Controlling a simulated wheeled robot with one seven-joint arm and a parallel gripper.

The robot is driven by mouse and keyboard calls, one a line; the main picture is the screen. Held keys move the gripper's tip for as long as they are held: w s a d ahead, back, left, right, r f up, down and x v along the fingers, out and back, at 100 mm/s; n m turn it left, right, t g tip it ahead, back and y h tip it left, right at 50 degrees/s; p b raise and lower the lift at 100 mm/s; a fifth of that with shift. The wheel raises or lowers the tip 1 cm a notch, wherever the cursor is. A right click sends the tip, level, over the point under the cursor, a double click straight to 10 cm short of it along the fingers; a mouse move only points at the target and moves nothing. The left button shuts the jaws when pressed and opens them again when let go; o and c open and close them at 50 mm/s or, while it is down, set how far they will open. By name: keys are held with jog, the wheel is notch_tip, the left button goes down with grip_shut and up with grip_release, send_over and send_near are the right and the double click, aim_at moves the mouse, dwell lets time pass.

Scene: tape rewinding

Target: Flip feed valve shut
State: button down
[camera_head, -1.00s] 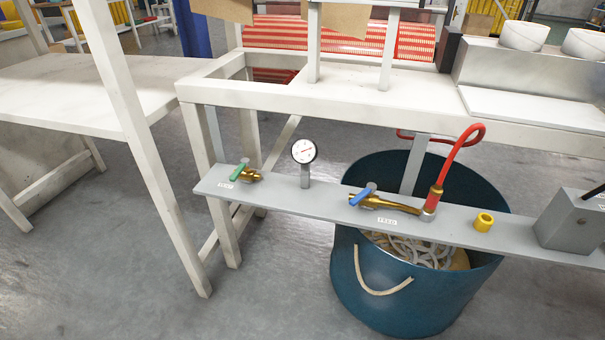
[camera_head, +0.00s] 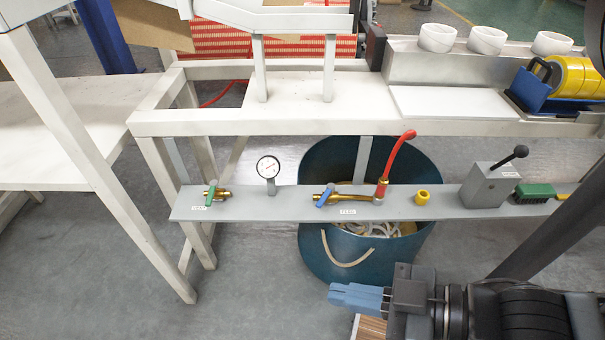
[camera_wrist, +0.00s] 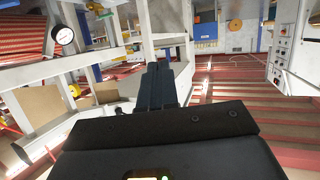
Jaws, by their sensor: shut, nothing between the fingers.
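The feed valve (camera_head: 338,197) is a brass fitting on the grey shelf, with a label below it. Its blue handle (camera_head: 325,195) is tilted across the brass body. A red hose (camera_head: 396,158) rises from the fitting's right end. A second brass valve (camera_head: 222,194) with a green handle (camera_head: 211,192) sits at the shelf's left end. My gripper (camera_head: 334,293) is shut and empty, in front of and below the shelf, apart from the feed valve. In the wrist view, my gripper (camera_wrist: 155,72) shows shut fingers, and the feed valve cannot be made out clearly.
A round gauge (camera_head: 268,167) stands between the valves; it also shows in the wrist view (camera_wrist: 64,35). The shelf (camera_head: 290,203) also carries a yellow ring (camera_head: 422,197), a grey lever box (camera_head: 490,186) and a green brush (camera_head: 535,192). A blue bucket (camera_head: 318,250) stands below.

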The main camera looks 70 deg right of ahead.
jog(key=w+d+f+m+g+h+p, duration=0.1)
jog(key=w+d+f+m+g+h, duration=0.15)
jog(key=w+d, duration=0.45)
jog(key=w+d+f+m+g+h+p, duration=0.1)
jog(key=w+d+m+g+h, duration=0.2)
jog(key=d, duration=0.9)
jog(key=w+d+f+m+g+h+p, duration=0.1)
jog(key=w+d+f+g+h+p, duration=0.1)
jog(key=w+d+h, duration=0.5)
jog(key=m+g+y, duration=0.9)
jog(key=m+g, duration=0.5)
jog(key=m, duration=0.1)
send_near(326, 196)
jog(key=shift+t, duration=0.25)
jog(key=f+b, duration=0.2)
jog(key=f, duration=0.1)
jog(key=f+b, duration=0.1)
jog(key=shift+s+d+f+b, duration=0.3)
jog(key=shift+s+b, duration=0.05)
jog(key=shift+x, duration=0.95)
